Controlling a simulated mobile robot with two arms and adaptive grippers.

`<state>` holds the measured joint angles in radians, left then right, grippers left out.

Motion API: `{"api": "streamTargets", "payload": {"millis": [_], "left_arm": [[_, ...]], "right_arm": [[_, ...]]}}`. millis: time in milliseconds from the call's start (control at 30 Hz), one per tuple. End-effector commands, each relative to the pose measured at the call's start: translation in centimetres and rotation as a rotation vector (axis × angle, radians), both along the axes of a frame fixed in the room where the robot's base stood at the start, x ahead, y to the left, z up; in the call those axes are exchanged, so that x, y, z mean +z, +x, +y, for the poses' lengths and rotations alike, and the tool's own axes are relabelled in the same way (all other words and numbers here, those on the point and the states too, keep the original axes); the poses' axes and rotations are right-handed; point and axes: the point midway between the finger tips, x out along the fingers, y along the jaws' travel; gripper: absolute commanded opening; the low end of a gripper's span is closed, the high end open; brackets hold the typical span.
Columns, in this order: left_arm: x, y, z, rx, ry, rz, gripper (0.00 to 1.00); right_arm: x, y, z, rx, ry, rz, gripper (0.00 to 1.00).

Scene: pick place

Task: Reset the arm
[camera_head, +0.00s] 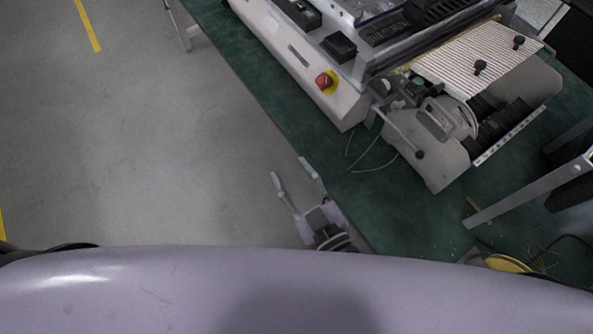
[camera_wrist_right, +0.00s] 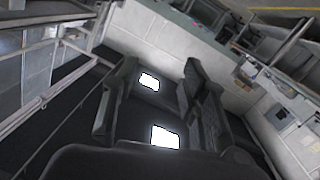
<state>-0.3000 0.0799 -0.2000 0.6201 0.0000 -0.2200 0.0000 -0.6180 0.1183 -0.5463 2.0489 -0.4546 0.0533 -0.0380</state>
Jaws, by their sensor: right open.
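My right gripper (camera_head: 292,172) is open and empty in the head view. Its two pale fingers stand apart beside the near edge of the green table (camera_head: 285,112), over or close to the grey floor. In the right wrist view the two dark fingers (camera_wrist_right: 152,92) are spread with nothing between them. My left gripper is not in view. My own lilac body covers the bottom of the head view and hides part of the right arm.
A white machine (camera_head: 300,62) with a red stop button (camera_head: 324,80) stands on the table. A feeder unit (camera_head: 440,125) with a ribbed plate sits to its right, with thin wires near it. A yellow spool (camera_head: 508,263) lies at lower right. Floor at left is clear.

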Motion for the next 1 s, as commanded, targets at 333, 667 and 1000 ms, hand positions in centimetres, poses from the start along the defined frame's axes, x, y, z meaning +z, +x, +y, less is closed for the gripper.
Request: {"api": "streamTargets", "payload": {"millis": [333, 667, 1000], "left_arm": [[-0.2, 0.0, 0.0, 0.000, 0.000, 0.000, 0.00], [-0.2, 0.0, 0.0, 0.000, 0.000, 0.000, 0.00], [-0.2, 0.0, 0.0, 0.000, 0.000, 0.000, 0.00]], "right_arm": [[0.2, -0.2, 0.2, 0.005, 0.083, 0.018, 0.40], [0.2, -0.2, 0.2, 0.005, 0.080, 0.017, 0.40], [-10.6, -0.1, -1.6, -0.029, -0.016, 0.211, 0.40]]}}
